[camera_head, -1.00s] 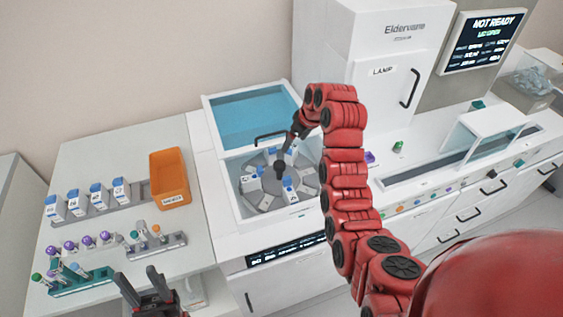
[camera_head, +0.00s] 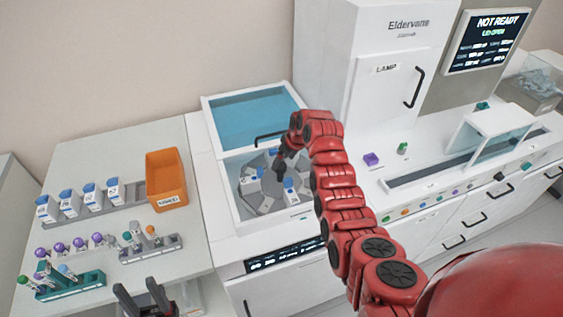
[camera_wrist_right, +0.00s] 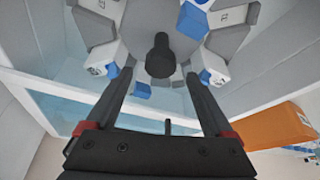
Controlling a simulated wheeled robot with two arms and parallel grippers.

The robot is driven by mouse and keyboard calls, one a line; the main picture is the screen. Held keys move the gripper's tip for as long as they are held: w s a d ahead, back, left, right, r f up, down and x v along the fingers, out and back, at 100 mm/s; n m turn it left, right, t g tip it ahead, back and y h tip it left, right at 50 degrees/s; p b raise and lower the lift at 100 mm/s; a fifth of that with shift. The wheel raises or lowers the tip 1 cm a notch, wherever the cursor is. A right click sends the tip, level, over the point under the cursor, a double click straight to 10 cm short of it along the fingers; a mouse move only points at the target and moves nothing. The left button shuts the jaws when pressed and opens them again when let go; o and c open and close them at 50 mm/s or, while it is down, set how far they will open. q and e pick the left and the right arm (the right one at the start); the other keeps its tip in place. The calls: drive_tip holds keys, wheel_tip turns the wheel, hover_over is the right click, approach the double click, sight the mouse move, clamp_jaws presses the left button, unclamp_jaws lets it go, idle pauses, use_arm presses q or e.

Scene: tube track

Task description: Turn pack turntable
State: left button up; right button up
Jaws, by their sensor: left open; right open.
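The grey pack turntable (camera_head: 266,206) sits in an open white bay and carries several white packs with blue ends, such as one pack (camera_head: 290,187). My right gripper (camera_head: 280,168) reaches down over its middle. In the right wrist view the open right gripper (camera_wrist_right: 159,76) has its fingers either side of the turntable's black centre knob (camera_wrist_right: 160,55), with gaps visible to the knob. The head view hides the knob behind the gripper. My left gripper (camera_head: 146,300) is open and empty at the bottom edge, in front of the left bench.
A raised lid with a blue window (camera_head: 253,117) stands behind the bay. The left bench holds an orange bin (camera_head: 167,180), a row of blue-capped bottles (camera_head: 92,197) and tube racks (camera_head: 72,286). A white cabinet (camera_head: 385,65) stands at the right. The screen (camera_head: 493,42) reads NOT READY.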

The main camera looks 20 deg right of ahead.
sight(281, 165)
drive_tip(key=shift+p+x, duration=0.6)
drive_tip(key=shift+x, duration=1.25)
clamp_jaws()
